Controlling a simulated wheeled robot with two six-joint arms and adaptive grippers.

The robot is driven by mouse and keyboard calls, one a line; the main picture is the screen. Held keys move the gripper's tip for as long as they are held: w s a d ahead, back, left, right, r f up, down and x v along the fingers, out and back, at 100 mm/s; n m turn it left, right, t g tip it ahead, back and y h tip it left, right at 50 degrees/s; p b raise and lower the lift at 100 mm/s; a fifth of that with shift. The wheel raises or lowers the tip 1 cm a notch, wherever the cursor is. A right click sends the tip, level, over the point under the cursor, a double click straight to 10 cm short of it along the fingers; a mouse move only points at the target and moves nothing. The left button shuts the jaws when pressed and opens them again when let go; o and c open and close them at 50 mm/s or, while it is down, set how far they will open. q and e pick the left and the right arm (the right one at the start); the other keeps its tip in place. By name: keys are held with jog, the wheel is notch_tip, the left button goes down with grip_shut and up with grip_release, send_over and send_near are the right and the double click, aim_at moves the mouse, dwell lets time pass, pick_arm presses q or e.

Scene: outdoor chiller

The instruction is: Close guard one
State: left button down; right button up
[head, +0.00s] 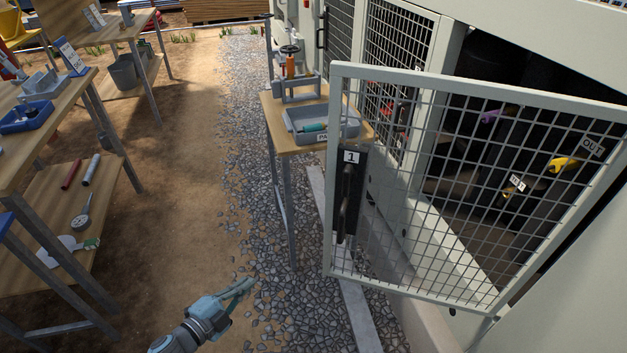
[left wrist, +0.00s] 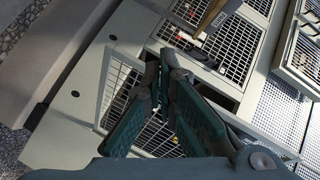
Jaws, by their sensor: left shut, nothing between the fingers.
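Guard one is a pale framed mesh door (head: 336,110) on the right in the head view. It stands swung open, with the chiller's dark interior showing through its mesh. Its black handle (head: 345,205) is on the left edge, under a white plate marked 1 (head: 351,157). My left gripper (head: 248,285) is shut and empty, low over the gravel edge, left of the guard and apart from it. In the left wrist view its closed fingers (left wrist: 160,75) show in front of pale framed mesh panels; I cannot tell which panel is guard one. My right gripper is not in view.
A small wooden table (head: 285,145) with a grey tray (head: 325,137) and a valve stand (head: 291,70) stands behind the guard's handle edge. Workbenches (head: 75,165) line the left. Pipes with yellow (head: 563,164) and purple handles are inside the chiller. Dirt and gravel between are clear.

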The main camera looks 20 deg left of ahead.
pick_arm(q)
jog(key=d+r+m+h+p, duration=0.1)
jog(key=d+r+m+h, duration=0.1)
jog(key=d+r+m, duration=0.3)
jog(key=d+r+m+g+h+p, duration=0.1)
jog(key=r+m+h+p, duration=0.15)
jog(key=r, duration=0.55)
jog(key=d+r+m+h+p, duration=0.1)
jog(key=d+r+m+h, duration=0.15)
jog(key=r, duration=0.35)
jog(key=w+a+x, duration=0.1)
jog(key=x, duration=1.1)
jog(key=shift+w+a+f+m+g+h+b, duration=0.2)
jog(key=shift+w+m+g+h+b, duration=0.1)
jog(key=shift+w+m+b, duration=0.1)
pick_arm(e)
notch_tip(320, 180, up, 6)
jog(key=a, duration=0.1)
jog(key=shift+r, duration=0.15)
